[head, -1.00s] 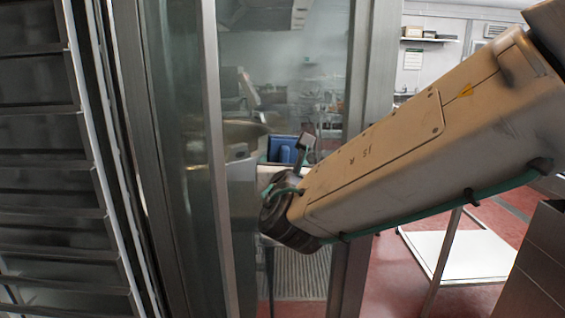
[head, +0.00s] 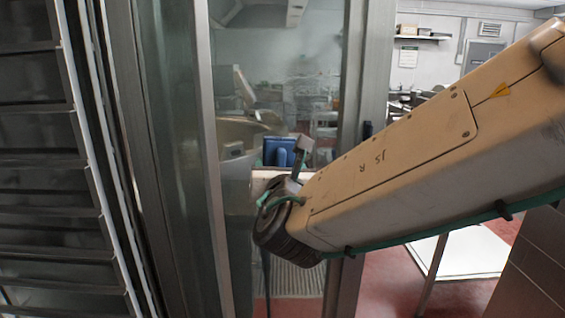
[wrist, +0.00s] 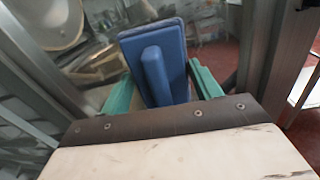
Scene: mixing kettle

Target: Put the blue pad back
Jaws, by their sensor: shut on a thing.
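The blue pad (wrist: 160,62) is a flat blue block with a raised grip bar on its face. In the wrist view it stands between the green fingers of my gripper (wrist: 158,88), which are shut on it. In the head view the blue pad (head: 278,151) shows past the end of my arm, seen through or beside the glass panel. My gripper is mostly hidden behind my wrist in the head view. The place where the pad belongs cannot be made out.
A tall metal-framed glass panel (head: 160,130) stands at the left, close to my arm. A large metal kettle (head: 238,134) is behind the glass. A dark louvred rack (head: 40,190) fills the far left. A white low platform (head: 465,252) stands at right on the red floor (head: 400,285).

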